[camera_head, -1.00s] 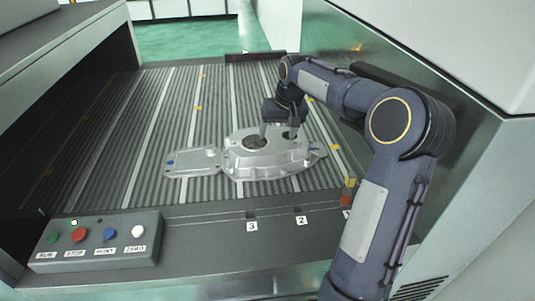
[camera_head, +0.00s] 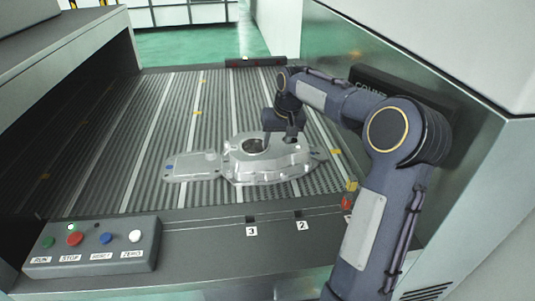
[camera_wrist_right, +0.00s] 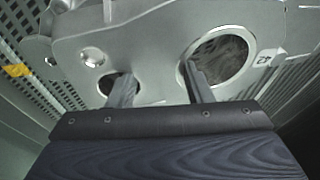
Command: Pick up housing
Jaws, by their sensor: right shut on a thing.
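The housing (camera_head: 267,167) is a grey aluminium casting with a flat plate-like extension to its left, lying on the ribbed conveyor bed. My right gripper (camera_head: 284,138) is over its top, on the right part. In the right wrist view, the housing (camera_wrist_right: 140,42) fills the upper part. One finger of the right gripper (camera_wrist_right: 160,82) is at a small hole and the other at a large round opening. The gripper is shut on the metal between them. The fingertips are partly hidden in the holes. My left gripper is not in view.
A control box (camera_head: 95,247) with coloured buttons stands at the front left. The machine's side wall (camera_head: 420,80) is close on the right of my arm. Number labels 2 and 3 (camera_head: 252,231) mark the front edge. The bed is clear left of and behind the housing.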

